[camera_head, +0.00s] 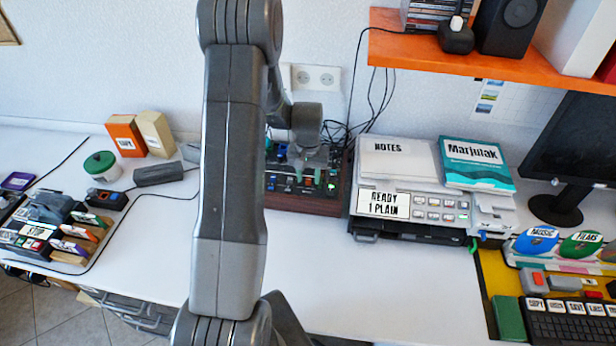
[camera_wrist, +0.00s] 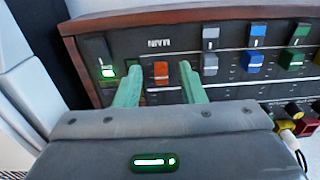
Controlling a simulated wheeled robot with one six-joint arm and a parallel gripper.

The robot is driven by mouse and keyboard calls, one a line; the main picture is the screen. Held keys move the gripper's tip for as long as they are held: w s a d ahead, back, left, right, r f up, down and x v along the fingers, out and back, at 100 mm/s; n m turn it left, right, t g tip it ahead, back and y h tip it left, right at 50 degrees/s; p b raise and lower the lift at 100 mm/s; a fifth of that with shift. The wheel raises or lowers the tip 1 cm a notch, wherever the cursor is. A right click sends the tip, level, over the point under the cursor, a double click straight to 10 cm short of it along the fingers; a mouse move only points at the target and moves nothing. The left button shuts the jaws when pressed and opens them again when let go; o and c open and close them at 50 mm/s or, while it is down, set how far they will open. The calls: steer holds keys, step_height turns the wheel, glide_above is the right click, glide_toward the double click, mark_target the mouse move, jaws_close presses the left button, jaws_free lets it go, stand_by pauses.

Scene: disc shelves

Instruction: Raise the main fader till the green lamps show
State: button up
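The mixer (camera_head: 303,205) is a dark panel in a wooden frame at the back of the desk, partly hidden by my arm. In the wrist view, the main fader's orange-red cap (camera_wrist: 161,73) stands below the MAIN lettering (camera_wrist: 159,43). My gripper (camera_wrist: 160,72) has its two green fingers one on each side of this cap, with a visible gap on both sides. It also shows over the mixer in the head view (camera_head: 308,160). A small lamp (camera_wrist: 107,71) glows green left of the cap. The lower part of the main fader's track is hidden by my gripper.
Grey, blue and green fader caps (camera_wrist: 253,63) stand to the right of the main fader. Coloured knobs and plugs (camera_wrist: 293,117) are at the lower right. A grey device with papers (camera_head: 410,207) is right of the mixer. An orange shelf (camera_head: 470,62) overhangs the desk.

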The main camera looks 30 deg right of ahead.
steer(key=shift+f, duration=0.7)
jaws_close()
